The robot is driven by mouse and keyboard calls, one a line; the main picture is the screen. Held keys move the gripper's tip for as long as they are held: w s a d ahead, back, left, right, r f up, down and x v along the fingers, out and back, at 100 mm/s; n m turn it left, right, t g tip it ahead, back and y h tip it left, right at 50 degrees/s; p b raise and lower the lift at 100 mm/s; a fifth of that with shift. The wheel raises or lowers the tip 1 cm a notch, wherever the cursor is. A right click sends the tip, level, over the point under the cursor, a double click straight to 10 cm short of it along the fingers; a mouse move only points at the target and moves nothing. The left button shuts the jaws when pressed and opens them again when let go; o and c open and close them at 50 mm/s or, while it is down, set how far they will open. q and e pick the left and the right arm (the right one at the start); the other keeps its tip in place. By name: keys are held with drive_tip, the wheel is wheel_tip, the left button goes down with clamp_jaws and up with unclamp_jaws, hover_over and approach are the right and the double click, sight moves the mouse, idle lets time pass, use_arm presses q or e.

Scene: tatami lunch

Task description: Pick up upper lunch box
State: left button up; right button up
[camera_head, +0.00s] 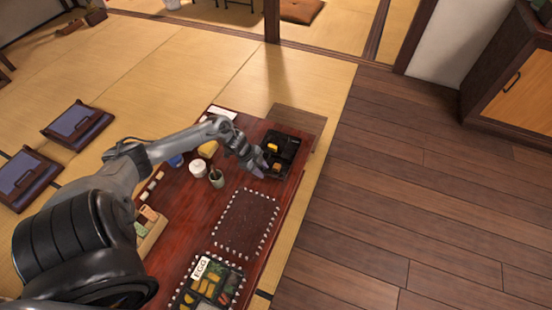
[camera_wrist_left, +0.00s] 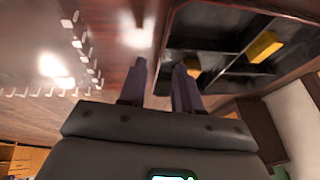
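The upper lunch box (camera_head: 291,141) is a black compartment box at the far end of the red-brown table, with a yellow piece of food inside. My left gripper (camera_head: 262,166) is at its near left edge. In the left wrist view the lunch box (camera_wrist_left: 222,50) fills the upper right. The two fingers of my left gripper (camera_wrist_left: 160,68) stand apart there. One finger overlaps the box and the other is outside its edge, so the box's side wall appears between them. I cannot tell whether they touch it. My right gripper is not in view.
A dark mat with a white-dotted border (camera_head: 246,222) lies mid-table, empty. A second lunch box with food and an "EGG" label (camera_head: 201,269) is at the near end. A white pot (camera_head: 198,168) and a dark cup (camera_head: 217,178) stand close to my left arm. Wood floor (camera_head: 420,210) is clear on the right.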

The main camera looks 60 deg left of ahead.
use_arm(q)
drive_tip(key=b+x, duration=0.1)
drive_tip(key=x, duration=0.2)
drive_tip(key=shift+s+d+b, duration=0.1)
drive_tip(key=shift+b, duration=0.2)
drive_tip(key=shift+r, duration=0.15)
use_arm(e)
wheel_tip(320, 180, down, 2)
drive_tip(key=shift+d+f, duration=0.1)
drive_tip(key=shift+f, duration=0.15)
use_arm(q)
clamp_jaws()
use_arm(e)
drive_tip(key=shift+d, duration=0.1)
